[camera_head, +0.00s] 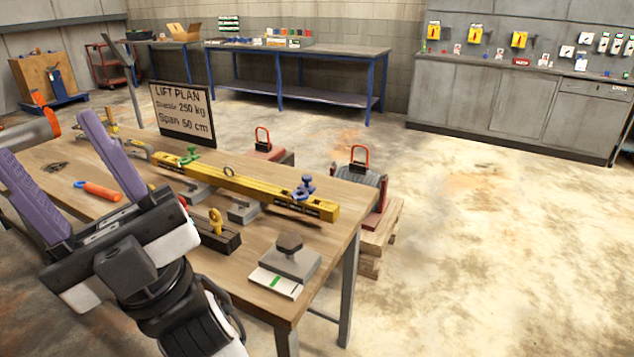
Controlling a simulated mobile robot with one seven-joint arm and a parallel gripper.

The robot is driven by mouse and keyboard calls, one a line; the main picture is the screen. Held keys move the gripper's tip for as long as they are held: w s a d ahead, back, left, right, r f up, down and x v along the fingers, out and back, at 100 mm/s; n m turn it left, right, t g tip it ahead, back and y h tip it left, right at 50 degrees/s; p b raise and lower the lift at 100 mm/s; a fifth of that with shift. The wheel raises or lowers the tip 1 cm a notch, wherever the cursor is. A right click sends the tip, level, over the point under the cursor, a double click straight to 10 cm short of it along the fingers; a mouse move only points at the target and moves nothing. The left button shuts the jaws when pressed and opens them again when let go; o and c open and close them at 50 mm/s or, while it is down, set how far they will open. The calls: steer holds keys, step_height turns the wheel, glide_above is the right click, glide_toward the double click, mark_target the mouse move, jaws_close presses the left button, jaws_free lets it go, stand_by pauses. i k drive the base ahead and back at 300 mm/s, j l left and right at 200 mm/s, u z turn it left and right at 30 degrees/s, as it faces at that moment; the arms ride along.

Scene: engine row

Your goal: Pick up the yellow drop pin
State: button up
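A small yellow pin with a ring-shaped head (215,218), which looks like the yellow drop pin, stands upright in a dark block (219,238) on the wooden workbench (255,270). Its lower part is hidden in or behind the block. My gripper (46,137) is at the left of the picture, with its two purple fingers spread wide and nothing between them. It is apart from the pin, to its left, and the fingers point up and left in the picture.
A long yellow beam (250,187) with green and blue fittings lies across the bench behind the pin. A grey block with a dark knob (290,257) stands to the right. An orange-handled tool (100,190) lies left. A lift-plan sign (183,112) stands behind.

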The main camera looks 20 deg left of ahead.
mark_target(216, 221)
steer(key=u, duration=1.2)
